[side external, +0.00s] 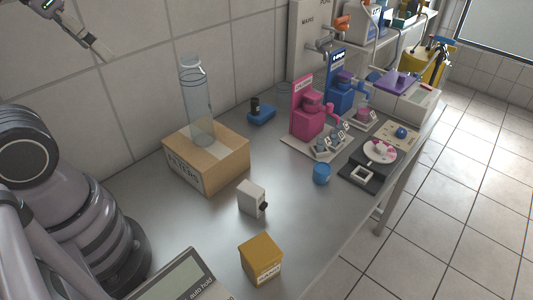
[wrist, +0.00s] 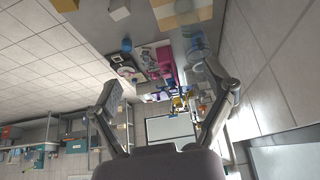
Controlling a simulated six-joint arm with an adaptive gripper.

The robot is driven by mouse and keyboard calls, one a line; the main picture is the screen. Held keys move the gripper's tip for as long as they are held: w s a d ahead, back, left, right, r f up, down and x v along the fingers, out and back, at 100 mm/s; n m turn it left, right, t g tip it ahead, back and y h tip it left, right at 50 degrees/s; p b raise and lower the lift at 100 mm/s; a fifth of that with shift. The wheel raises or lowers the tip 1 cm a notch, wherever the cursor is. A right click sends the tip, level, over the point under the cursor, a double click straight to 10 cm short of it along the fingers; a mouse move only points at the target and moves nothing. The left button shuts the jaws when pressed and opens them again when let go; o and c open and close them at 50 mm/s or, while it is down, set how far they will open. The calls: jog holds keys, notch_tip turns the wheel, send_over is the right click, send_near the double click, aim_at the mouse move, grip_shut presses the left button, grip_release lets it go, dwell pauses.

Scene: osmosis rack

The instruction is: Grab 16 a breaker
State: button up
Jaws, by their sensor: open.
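A small white block with a black knob (side external: 251,198), which may be the breaker, stands on the grey table between the cardboard box and the yellow box; no rating is legible on it. It also seems to show at the top edge of the wrist view (wrist: 118,8). My gripper (side external: 98,43) is at the upper left of the side view, high above the table and far from the block. In the wrist view its two fingers (wrist: 165,88) are spread wide with nothing between them.
A blue cup (side external: 321,173) and pink (side external: 305,112) and blue (side external: 340,85) stands are to the right. Bare table surrounds the block.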

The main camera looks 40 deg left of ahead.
jog(key=w+a+f+m+g+y, duration=0.4)
jog(key=f+m+y, duration=0.1)
jog(key=f+m, duration=0.15)
jog(key=m+t, duration=1)
jog(key=m, duration=1.5)
send_over(248, 190)
jog(key=s, duration=0.2)
notch_tip(248, 190, down, 21)
jog(key=f, duration=0.5)
jog(key=shift+w+d+f, duration=0.15)
jog(key=shift+d+f, duration=0.15)
jog(key=shift+f, duration=0.6)
jog(key=x, duration=0.5)
jog(key=shift+d+f, duration=0.1)
jog(key=shift+f, duration=0.05)
jog(key=c, duration=1)
